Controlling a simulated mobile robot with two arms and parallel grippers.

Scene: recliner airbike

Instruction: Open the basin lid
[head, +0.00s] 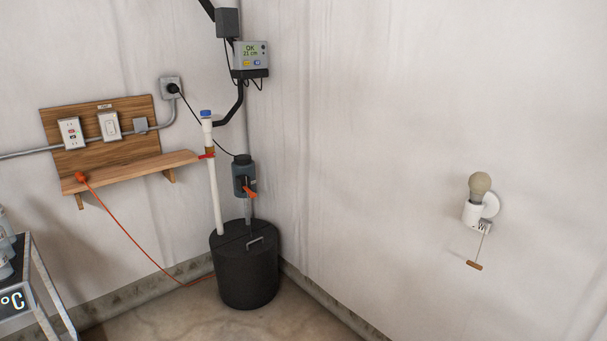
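A black round basin (246,280) stands on the floor in the corner. Its dark lid (231,238) lies flat on top and looks shut. A small grey handle (256,243) rises from the lid's right part, and a seam seems to cross the lid. A white pipe (213,185) and a grey pipe with a valve come down to the lid's back part. Neither of my grippers shows in the head view.
A blue-grey valve (243,176) with an orange lever is above the basin. A wooden shelf (130,172) and an orange cord (130,237) are to the left. A metal cart (42,290) is at the lower left. A bulb with pull cord (480,187) is on the right wall.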

